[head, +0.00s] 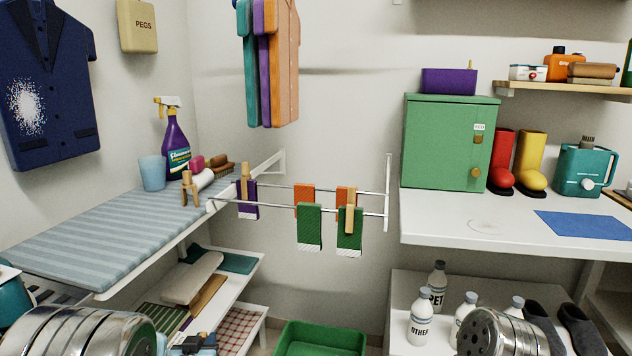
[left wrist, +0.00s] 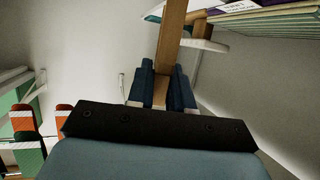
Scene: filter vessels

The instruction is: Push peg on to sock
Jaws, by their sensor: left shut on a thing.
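My left gripper (head: 190,346) is at the bottom edge of the head view, low and in front of the drying rail. In the left wrist view its blue fingers (left wrist: 162,88) are shut on a wooden peg (left wrist: 160,92). Two green socks hang on the front rail; the left one (head: 309,227) has no peg, the right one (head: 349,240) has a wooden peg (head: 350,217). Behind hang two orange socks; the left one (head: 305,194) shows no peg, the right one (head: 342,191) has one. A purple sock (head: 248,209) carries a peg. My right gripper is out of view.
The wall drying rail (head: 375,214) stands between the striped ironing board (head: 100,228) and the white counter (head: 440,231). A wooden peg (head: 188,188) stands at the board's end. Lower shelves are at left; a green tub (head: 335,335) is below the socks.

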